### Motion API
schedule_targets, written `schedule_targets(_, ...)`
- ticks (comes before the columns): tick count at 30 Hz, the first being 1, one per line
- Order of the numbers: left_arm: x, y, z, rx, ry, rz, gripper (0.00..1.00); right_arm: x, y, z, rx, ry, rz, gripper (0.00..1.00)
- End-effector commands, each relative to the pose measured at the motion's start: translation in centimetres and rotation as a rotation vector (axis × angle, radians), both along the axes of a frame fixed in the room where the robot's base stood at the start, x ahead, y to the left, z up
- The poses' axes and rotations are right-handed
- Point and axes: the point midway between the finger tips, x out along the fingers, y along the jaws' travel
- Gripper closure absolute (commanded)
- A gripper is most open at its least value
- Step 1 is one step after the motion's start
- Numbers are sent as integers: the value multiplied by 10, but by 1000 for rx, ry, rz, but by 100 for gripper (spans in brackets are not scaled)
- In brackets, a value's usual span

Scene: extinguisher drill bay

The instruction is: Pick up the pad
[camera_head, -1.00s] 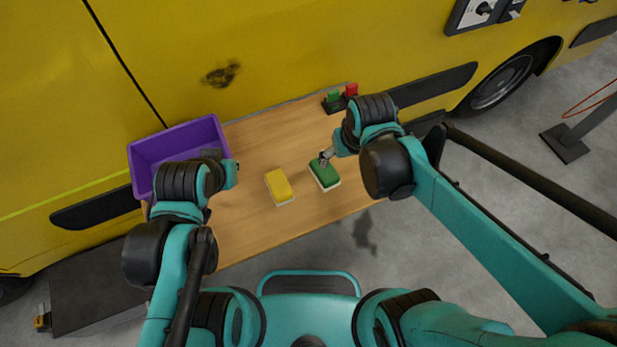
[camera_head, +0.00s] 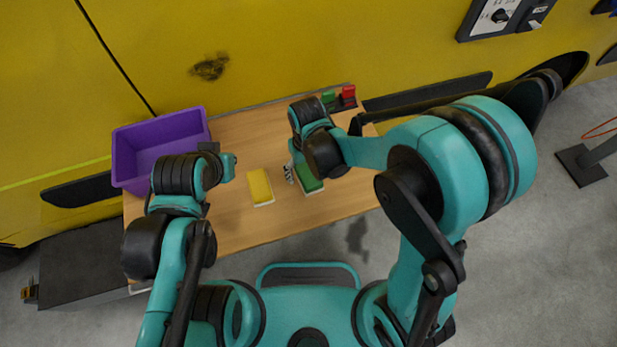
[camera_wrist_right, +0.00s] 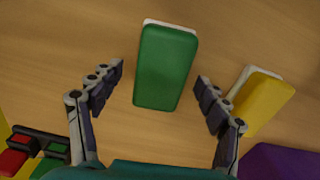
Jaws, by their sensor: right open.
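A green pad with a pale underside (camera_head: 309,186) lies on the wooden table, partly hidden by my right wrist. It also shows in the right wrist view (camera_wrist_right: 165,68). A yellow pad with a pale underside (camera_head: 260,187) lies to its left; the right wrist view shows it at the right (camera_wrist_right: 262,103). My right gripper (camera_head: 290,173) is open and empty. In the wrist view its fingers (camera_wrist_right: 159,74) stand on either side of the green pad, with gaps to both. My left gripper (camera_head: 210,148) is by the purple bin's right edge; its fingers are unclear.
The purple bin (camera_head: 122,160) stands at the table's left end. A dark holder with green and red blocks (camera_head: 339,98) is at the back right. The yellow vehicle (camera_head: 290,45) borders the table's back. The wooden table's (camera_head: 240,226) front is clear.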

Motion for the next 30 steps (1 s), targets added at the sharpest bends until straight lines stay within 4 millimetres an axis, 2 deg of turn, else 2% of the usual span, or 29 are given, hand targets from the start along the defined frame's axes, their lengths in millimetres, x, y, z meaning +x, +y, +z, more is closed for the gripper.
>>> schedule_targets(3, 0, 0, -4, 0, 0, 0, 100, 0, 0, -9, 0, 0, 0, 24)
schedule_targets(9, 0, 0, -3, 0, 0, 0, 100, 0, 0, -8, 0, 0, 0, 24)
schedule_targets(11, 0, 0, -3, 0, 0, 0, 100, 0, 0, -8, 0, 0, 0, 37)
schedule_targets(15, 0, 0, -3, 0, 0, 0, 100, 0, 0, -8, 0, -1, 0, 74)
schedule_targets(16, 0, 0, -3, 0, 0, 0, 100, 0, 0, -8, 0, -1, 0, 78)
schedule_targets(26, 0, 0, -2, 0, 0, 0, 100, 0, 0, -7, 0, -1, 0, 79)
schedule_targets(30, 0, 0, 2, 0, 0, 0, 100, 0, 0, 3, 0, -1, 0, 79)
